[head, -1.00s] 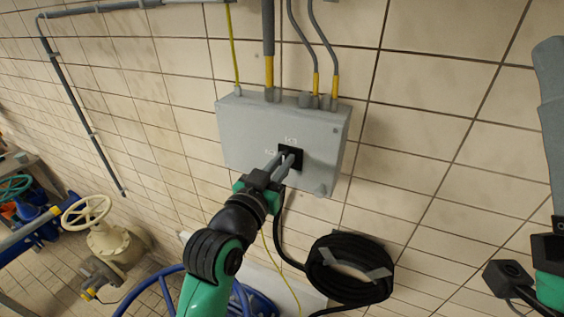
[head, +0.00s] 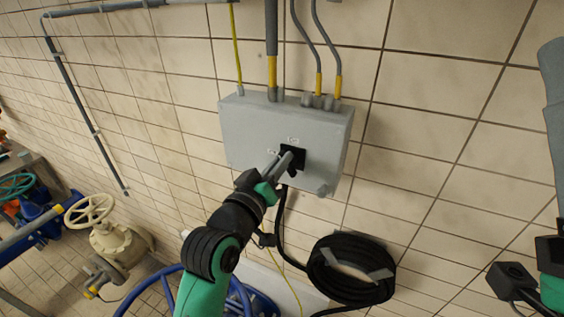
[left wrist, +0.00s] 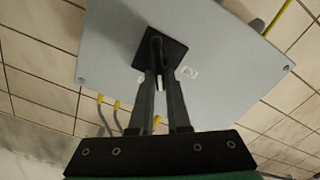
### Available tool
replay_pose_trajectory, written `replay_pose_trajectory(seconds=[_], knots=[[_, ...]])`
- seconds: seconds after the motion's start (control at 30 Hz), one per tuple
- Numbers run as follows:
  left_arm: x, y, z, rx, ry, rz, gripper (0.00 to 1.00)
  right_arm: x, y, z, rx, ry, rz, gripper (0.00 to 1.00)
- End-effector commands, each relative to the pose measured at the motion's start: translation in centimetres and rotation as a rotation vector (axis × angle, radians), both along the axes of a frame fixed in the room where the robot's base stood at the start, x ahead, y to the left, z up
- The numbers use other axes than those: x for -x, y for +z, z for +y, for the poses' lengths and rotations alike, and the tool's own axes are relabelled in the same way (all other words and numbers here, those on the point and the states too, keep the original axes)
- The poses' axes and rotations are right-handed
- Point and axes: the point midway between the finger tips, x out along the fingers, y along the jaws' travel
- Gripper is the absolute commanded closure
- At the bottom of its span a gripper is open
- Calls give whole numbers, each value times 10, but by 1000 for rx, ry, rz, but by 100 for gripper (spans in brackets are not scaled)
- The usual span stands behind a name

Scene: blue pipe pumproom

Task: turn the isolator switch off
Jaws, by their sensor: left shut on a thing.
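The isolator switch is a black square plate (head: 299,156) with a black handle on the front of a grey wall box (head: 245,137). In the left wrist view the handle (left wrist: 156,41) stands on its plate (left wrist: 174,50), between my fingertips. My left gripper (head: 285,160) is shut on the handle, and its fingers hide most of it in the head view. The left wrist view shows the left gripper (left wrist: 158,72) with both fingers against the handle. Of my right arm, only parts show at the right edge; its jaws cannot be judged.
Cables and yellow-ended conduits (head: 272,72) enter the box from above. A coiled black hose (head: 350,270) hangs below right. A cream handwheel valve (head: 108,236) and blue pipework stand at lower left. The tiled wall right of the box is clear.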

Motion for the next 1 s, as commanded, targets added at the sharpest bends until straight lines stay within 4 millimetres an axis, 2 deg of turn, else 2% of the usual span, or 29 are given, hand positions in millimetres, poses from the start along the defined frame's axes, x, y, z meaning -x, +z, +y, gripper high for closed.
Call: replay_pose_trajectory(seconds=[0.7, 1.0], knots=[[-3, -11, 6, 613, 1, 270, 100, 0, 0, 0, 0, 0, 0, 50], [-3, -15, 6, 801, 1, 349, 100, 0, 0, 0, 0, 0, 0, 50]])
